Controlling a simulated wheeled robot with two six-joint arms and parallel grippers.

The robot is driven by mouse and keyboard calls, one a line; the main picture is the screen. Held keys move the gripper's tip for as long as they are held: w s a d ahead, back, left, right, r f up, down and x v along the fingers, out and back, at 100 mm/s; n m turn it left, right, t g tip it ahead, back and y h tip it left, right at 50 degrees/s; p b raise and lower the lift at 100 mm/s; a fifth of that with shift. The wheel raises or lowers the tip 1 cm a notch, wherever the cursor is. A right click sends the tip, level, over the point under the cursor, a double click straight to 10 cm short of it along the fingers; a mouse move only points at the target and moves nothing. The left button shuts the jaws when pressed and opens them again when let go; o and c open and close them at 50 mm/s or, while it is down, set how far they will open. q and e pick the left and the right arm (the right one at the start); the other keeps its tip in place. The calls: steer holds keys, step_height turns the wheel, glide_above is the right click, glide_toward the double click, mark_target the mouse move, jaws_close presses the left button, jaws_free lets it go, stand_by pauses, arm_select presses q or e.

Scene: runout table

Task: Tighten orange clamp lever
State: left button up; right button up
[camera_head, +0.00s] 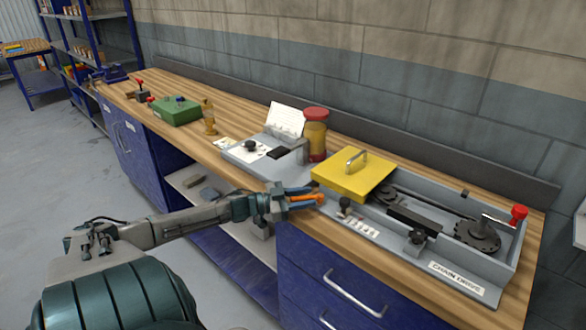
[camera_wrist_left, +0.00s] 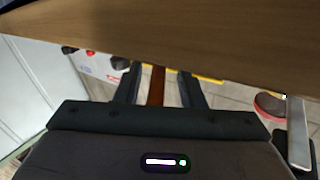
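The orange clamp lever (camera_head: 308,198) is at the front of the bench, left of the chain drive unit. My left gripper (camera_head: 303,197) reaches it from the left, its fingers on either side of the lever. In the left wrist view, the lever shows as a brown-orange strip (camera_wrist_left: 156,86) between the two fingers (camera_wrist_left: 158,88). A gap shows on both sides, so the gripper looks open around it. The lever's far end and its mounting are hidden. My right gripper is not in view.
The chain drive tray (camera_head: 464,284) with a yellow cover (camera_head: 352,178) and red-knobbed crank (camera_head: 518,213) stands right of the gripper. A grey fixture (camera_head: 250,158) and a red-lidded jar (camera_head: 315,134) stand behind it. Wooden bench top (camera_wrist_left: 240,62) crosses close in the wrist view.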

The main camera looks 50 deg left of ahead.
arm_select(q)
steer(key=p+v, duration=0.4)
steer(key=v, duration=0.6)
steer(key=shift+s+a, duration=0.2)
steer(key=shift+s, duration=0.05)
steer(key=shift+f, duration=0.15)
